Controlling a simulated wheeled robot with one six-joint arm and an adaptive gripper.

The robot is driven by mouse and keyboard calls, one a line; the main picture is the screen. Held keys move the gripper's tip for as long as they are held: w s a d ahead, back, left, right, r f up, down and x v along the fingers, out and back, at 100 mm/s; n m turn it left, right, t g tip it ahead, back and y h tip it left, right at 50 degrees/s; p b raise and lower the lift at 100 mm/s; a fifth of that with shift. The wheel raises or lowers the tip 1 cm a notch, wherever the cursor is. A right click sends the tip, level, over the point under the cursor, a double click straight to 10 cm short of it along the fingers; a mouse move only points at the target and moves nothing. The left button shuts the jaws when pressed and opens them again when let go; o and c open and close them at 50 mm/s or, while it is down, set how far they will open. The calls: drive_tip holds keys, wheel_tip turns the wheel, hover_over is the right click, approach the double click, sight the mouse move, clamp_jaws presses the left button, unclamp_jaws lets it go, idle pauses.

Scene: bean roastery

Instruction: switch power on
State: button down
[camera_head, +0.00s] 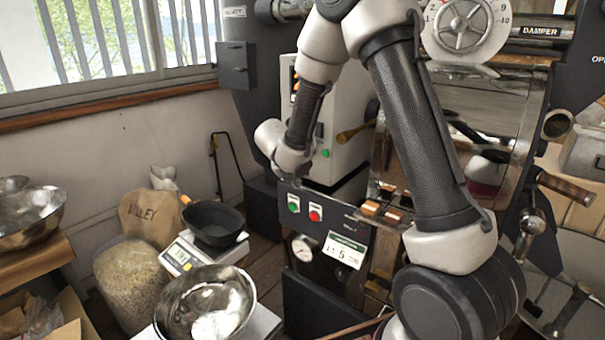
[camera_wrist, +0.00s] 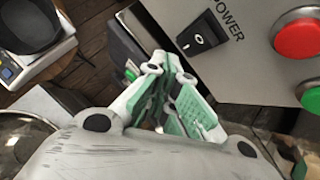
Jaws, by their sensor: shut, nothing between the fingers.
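In the wrist view, a black rocker switch (camera_wrist: 203,36) marked POWER sits on a pale grey panel (camera_wrist: 253,78). I cannot tell which way it is set. My gripper (camera_wrist: 167,65) is shut and empty, with pale green finger pads. Its tips appear below and to the left of the switch in that picture, with no visible contact. In the head view my wrist hangs in front of the white control cabinet (camera_head: 348,112); the fingers are not clear there. The POWER marking cannot be made out in the head view.
A red button (camera_wrist: 297,38) and a green button (camera_wrist: 311,98) lie right of the switch. The head view shows a black pan (camera_head: 212,222) on a scale, a metal bowl (camera_head: 178,305) and a bean sack (camera_head: 133,285) at lower left. The roaster's damper wheel (camera_head: 462,27) is upper right.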

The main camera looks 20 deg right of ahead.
drive_tip(key=shift+a, duration=0.1)
drive_tip(key=s+a, duration=0.1)
drive_tip(key=a, duration=0.1)
drive_tip(key=s+a, duration=0.1)
drive_tip(key=a, duration=0.1)
drive_tip(key=shift+s+r, duration=0.25)
drive_tip(key=shift+s, duration=0.1)
idle(0.4)
drive_tip(key=s+d+r+m+g+h, duration=0.1)
drive_tip(key=s+d+r+m+g, duration=0.2)
drive_tip(key=s+d+m, duration=0.45)
drive_tip(key=s+d+r+m+g, duration=0.25)
drive_tip(key=s+d+m, duration=0.25)
drive_tip(key=s+m, duration=0.45)
drive_tip(key=s+r+m+t+y, duration=0.1)
drive_tip(key=s+r+m+y, duration=0.2)
drive_tip(key=s+r+m, duration=0.3)
drive_tip(key=s+d+r+m+t+y, duration=0.1)
drive_tip(key=s+r+m+t+y, duration=0.1)
drive_tip(key=s+r+m, duration=0.4)
drive_tip(key=shift+s+d+r+m+y, duration=0.35)
drive_tip(key=shift+s+m, duration=1.15)
drive_tip(key=shift+s, duration=1.75)
